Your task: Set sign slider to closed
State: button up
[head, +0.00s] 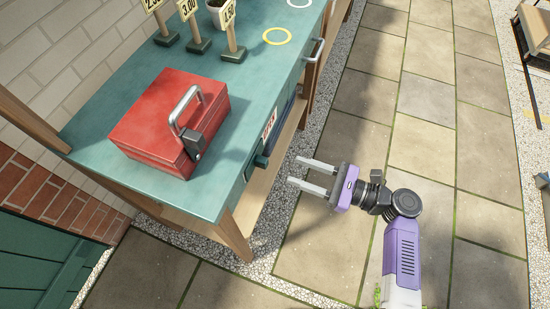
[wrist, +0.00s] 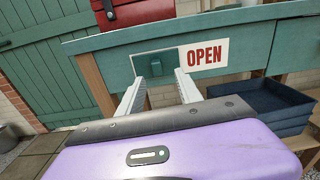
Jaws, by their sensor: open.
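The sign slider is on the front edge of the green bench. In the wrist view its dark green cover with a knob (wrist: 155,64) sits at the left, and the red word OPEN shows on the white sign (wrist: 204,54) to its right. In the head view the knob (head: 261,161) sticks out from the bench front, nearer to me than the sign (head: 268,124). My gripper (head: 294,171) is open and empty, apart from the knob and pointing at the bench front. In the wrist view its fingertips (wrist: 160,77) stand either side of the knob's line, in front of it.
A red metal box (head: 160,115) with a raised handle stands on the bench top (head: 240,95). Several price signs (head: 190,25) stand farther back. Dark blue trays (wrist: 262,105) sit below the bench top. The paving (head: 330,220) in front is clear.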

aim_at(267, 163)
jog(key=x, duration=0.7)
jog(key=shift+s+a, duration=0.2)
jog(key=shift+a, duration=0.35)
grip_shut()
dwell(1.0)
